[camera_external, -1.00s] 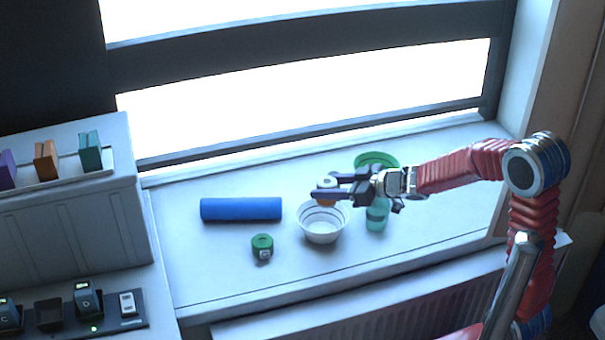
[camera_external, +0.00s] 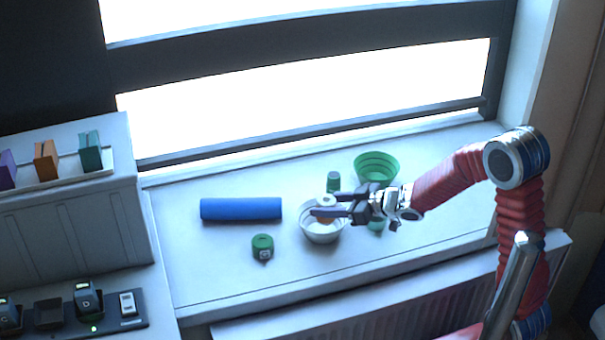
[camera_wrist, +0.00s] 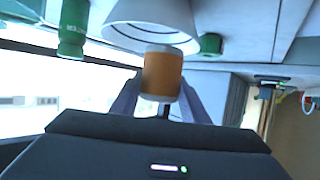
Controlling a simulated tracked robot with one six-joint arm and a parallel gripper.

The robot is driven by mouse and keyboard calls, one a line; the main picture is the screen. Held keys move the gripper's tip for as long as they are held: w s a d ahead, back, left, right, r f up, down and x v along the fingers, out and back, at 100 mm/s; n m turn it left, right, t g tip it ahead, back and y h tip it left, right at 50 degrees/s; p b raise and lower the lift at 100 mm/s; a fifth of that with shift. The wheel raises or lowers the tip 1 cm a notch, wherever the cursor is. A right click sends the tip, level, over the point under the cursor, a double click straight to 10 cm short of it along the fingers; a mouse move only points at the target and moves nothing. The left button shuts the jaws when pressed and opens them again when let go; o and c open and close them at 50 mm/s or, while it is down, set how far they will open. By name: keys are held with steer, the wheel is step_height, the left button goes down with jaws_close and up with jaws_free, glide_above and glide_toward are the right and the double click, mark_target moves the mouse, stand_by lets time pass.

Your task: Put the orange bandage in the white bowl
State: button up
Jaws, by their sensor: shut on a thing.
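The orange bandage (camera_wrist: 162,76) is a small roll with a white end. My gripper (camera_external: 325,204) is shut on it, and in the wrist view the roll sits between the two fingers. The white bowl (camera_external: 322,234) stands on the sill, directly under or just below the gripper in the external view. In the wrist view the bowl (camera_wrist: 150,14) is right beside the bandage's far end. I cannot tell whether the bandage touches the bowl. The gripper and bandage hide part of the bowl's rim.
A green bowl (camera_external: 377,165) stands behind the arm. A green bottle (camera_external: 333,182) is behind the white bowl. A green roll (camera_external: 262,247) and a blue cylinder (camera_external: 240,209) lie to the left. A teal item (camera_external: 376,226) is partly hidden under the gripper.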

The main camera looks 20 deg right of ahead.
steer(key=shift+f, duration=0.1)
steer(key=shift+f, duration=1.75)
steer(key=shift+f, duration=0.6)
steer(key=o, duration=1.1)
steer(key=shift+c, duration=0.2)
steer(key=shift+r, duration=0.5)
steer(key=shift+s+d+r, duration=0.15)
steer(key=shift+d+r, duration=0.05)
steer(key=shift+r, duration=0.05)
steer(key=v, duration=1.1)
steer(key=shift+s+d, duration=0.2)
steer(key=shift+s, duration=0.05)
